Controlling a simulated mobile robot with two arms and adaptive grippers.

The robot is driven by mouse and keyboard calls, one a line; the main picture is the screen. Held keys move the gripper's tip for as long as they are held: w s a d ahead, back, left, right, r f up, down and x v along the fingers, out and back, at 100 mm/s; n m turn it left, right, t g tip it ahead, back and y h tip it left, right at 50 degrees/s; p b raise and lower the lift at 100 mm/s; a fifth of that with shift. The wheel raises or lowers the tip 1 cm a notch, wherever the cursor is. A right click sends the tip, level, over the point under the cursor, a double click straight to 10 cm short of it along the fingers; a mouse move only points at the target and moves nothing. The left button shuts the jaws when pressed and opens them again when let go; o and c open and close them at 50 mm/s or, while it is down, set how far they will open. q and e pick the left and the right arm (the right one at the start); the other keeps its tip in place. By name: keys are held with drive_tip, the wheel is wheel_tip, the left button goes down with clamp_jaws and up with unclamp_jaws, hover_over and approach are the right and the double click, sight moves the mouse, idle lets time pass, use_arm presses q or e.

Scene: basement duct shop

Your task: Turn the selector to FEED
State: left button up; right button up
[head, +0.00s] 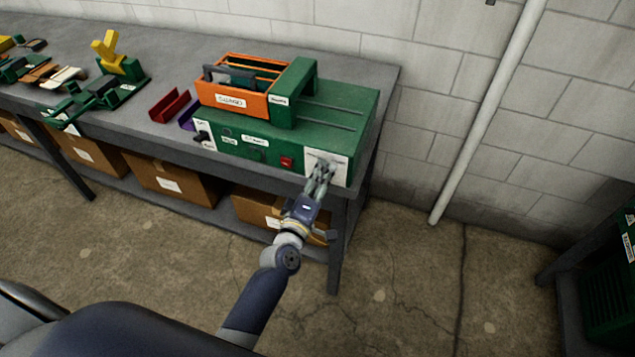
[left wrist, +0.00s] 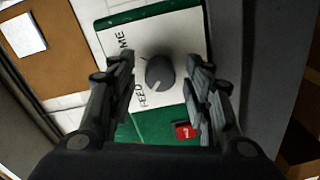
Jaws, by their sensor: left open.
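The selector is a dark round knob (left wrist: 160,72) on a white plate (left wrist: 184,40) at the right end of the green machine's front (head: 240,140). In the left wrist view the plate reads FEED beside the knob and a partly covered word ending in ME. The knob's pale pointer mark is at its lower left, on the side of FEED; I cannot tell if it lines up exactly. My left gripper (head: 321,170) is open, with one finger on each side of the knob in the left wrist view (left wrist: 163,68). Contact is not visible. My right gripper is not in view.
A red switch (head: 286,162) sits left of the plate, and a black knob (head: 202,136) at the front's left end. An orange toolbox (head: 232,100) stands on the machine. Cardboard boxes (head: 172,182) fill the shelf under the grey bench (head: 375,75).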

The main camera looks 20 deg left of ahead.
use_arm(q)
drive_tip(key=s, duration=1.2)
drive_tip(key=shift+a, duration=0.2)
drive_tip(key=shift+r, duration=0.1)
drive_tip(key=s+d+f+m+g+b, duration=0.1)
drive_tip(key=s+f+m+g, duration=0.25)
drive_tip(key=f, duration=0.75)
drive_tip(key=s+f+m+g+h, duration=0.1)
drive_tip(key=s+f+m+g, duration=0.3)
drive_tip(key=f, duration=0.8)
drive_tip(key=s+d+f+m+g+b, duration=0.15)
drive_tip(key=s+f, duration=0.35)
drive_tip(key=f, duration=0.6)
drive_tip(key=s+a+f+m+g, duration=0.2)
drive_tip(key=s+f, duration=0.4)
drive_tip(key=s, duration=0.2)
drive_tip(key=s+a+f+m+g+y, duration=0.1)
drive_tip(key=s+a+f+m+g, duration=0.2)
drive_tip(key=s, duration=0.6)
drive_tip(key=s+a+f+m+g+b, duration=0.1)
drive_tip(key=s+a+f+m+g, duration=0.1)
drive_tip(key=s+f, duration=0.6)
drive_tip(key=shift+s+a+f+m+g+y, duration=0.3)
drive_tip(key=shift+s+a+f+m+g, duration=0.1)
drive_tip(key=shift+s+a, duration=0.35)
drive_tip(key=shift+w, duration=0.1)
